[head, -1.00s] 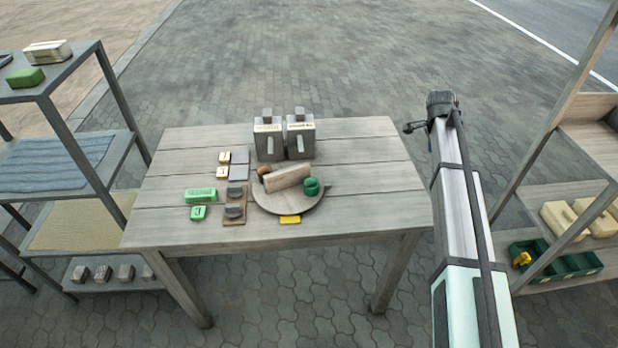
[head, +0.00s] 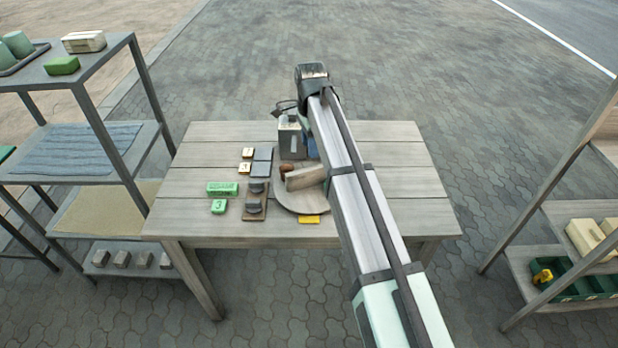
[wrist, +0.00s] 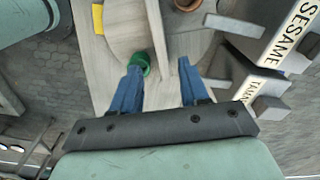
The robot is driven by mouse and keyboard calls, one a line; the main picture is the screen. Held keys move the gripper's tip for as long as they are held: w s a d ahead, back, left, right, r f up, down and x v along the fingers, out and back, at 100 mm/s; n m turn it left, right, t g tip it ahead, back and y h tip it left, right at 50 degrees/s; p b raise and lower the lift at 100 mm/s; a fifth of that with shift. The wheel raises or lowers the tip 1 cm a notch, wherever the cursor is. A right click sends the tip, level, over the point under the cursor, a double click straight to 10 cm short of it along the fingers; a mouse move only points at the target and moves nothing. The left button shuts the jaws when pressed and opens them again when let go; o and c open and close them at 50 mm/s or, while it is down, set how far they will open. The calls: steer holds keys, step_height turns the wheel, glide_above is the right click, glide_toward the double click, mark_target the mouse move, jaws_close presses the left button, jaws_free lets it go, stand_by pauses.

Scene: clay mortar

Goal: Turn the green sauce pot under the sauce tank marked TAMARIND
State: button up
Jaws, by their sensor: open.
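The green sauce pot (wrist: 139,64) sits on the round turntable (head: 287,202), close beside the left fingertip in the wrist view. My arm hides it in the head view. My gripper (wrist: 159,67) is open and empty, with blue fingers over the turntable. An upright board (head: 305,177) stands between the green pot and a brown pot (head: 286,168); it reaches toward the gap between the fingers. The tank marked TAMARIND (wrist: 262,88) is at the right in the wrist view, below the tank marked SESAME (wrist: 290,33). I cannot tell whether the finger touches the pot.
A yellow block (head: 309,219) lies at the turntable's front edge. Green blocks (head: 222,188), small tiles and a wooden piece with grey knobs (head: 256,200) are left of it. The table's right side is clear. Shelves stand on both sides.

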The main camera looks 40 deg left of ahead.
mark_target(309, 185)
steer(key=shift+s+a+f, duration=0.1)
steer(key=shift+s+f, duration=0.1)
steer(key=shift+s, duration=0.05)
steer(key=shift+f, duration=0.3)
step_height(309, 185, down, 13)
steer(key=shift+r, duration=0.1)
jaws_close()
stand_by(0.5)
